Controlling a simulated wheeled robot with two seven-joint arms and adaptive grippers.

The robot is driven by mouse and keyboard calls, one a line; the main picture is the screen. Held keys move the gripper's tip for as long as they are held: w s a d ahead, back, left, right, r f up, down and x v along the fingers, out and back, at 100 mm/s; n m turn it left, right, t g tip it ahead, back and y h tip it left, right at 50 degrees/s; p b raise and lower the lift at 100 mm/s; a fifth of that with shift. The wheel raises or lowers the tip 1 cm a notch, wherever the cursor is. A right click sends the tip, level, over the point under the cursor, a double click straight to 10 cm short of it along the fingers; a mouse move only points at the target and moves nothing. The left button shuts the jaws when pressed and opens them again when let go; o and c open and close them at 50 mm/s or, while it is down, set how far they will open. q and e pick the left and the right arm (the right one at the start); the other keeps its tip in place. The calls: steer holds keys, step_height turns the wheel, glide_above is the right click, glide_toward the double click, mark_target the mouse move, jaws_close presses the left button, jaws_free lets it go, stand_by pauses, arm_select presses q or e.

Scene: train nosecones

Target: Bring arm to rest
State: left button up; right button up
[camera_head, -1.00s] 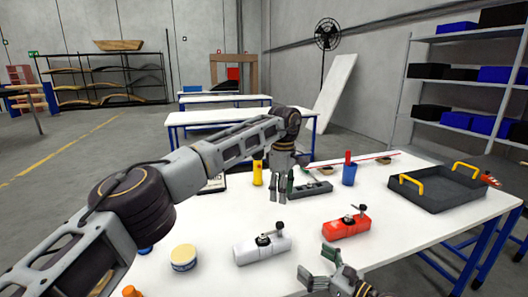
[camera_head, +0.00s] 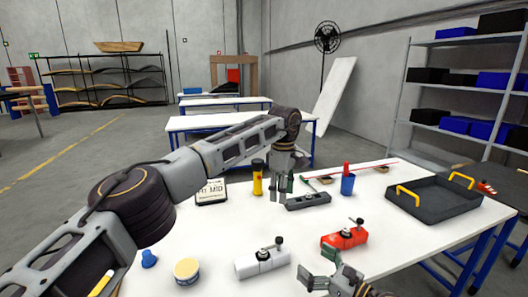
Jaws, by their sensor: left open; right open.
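My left gripper (camera_head: 282,190) hangs open and empty, pointing down above the far middle of the white table, just behind the dark grey nosecone block (camera_head: 307,202). My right gripper (camera_head: 318,280) is open and empty at the front edge of the view, in front of the white block (camera_head: 262,263) and the red block (camera_head: 345,238). Each block has a small dark clamp-like knob on top. The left arm spans the left half of the view and hides part of the table.
On the white table (camera_head: 420,233) are a yellow flashlight (camera_head: 257,178), a blue cup (camera_head: 347,185), a round tin (camera_head: 187,271), a blue object (camera_head: 149,259) and a sign (camera_head: 211,193). A dark tray (camera_head: 436,199) with yellow handles stands at the right.

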steer(key=shift+r+p, duration=1)
steer(key=shift+r, duration=0.35)
steer(key=shift+r+p, duration=0.4)
